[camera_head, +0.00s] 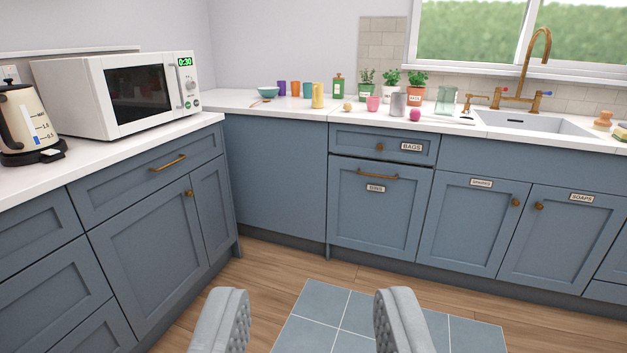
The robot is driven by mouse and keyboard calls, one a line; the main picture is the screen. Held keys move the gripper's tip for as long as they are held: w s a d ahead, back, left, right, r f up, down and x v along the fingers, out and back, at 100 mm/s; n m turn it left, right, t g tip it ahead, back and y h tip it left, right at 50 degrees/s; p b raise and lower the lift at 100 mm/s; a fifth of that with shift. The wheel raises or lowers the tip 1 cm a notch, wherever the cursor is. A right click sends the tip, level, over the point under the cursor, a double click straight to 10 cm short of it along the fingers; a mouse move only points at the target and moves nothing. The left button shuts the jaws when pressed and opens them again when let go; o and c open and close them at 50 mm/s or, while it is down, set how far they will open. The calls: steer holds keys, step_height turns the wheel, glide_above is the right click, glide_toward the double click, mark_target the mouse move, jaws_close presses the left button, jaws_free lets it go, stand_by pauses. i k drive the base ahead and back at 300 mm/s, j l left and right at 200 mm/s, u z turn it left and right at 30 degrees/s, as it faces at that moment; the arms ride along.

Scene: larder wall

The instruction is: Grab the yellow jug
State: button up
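A yellow jug (318,95) stands upright on the white counter (262,106) along the back wall, near the counter's front edge. It is small and far off in this view. My gripper (311,312) shows at the bottom of the picture, with two grey ridged fingers wide apart and nothing between them. It is open, over the floor, well short of the jug and lower in the picture.
Left of the jug are a teal bowl (268,91) and several coloured cups (295,88). A green bottle (338,86), potted herbs (392,82) and a pink cup (373,103) are to its right. A microwave (120,92) and kettle (22,120) stand at left. The floor (262,270) ahead is clear.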

mark_target(317, 88)
steer(key=i, duration=1.85)
steer(key=i+j+z, duration=0.1)
steer(key=i, duration=1.75)
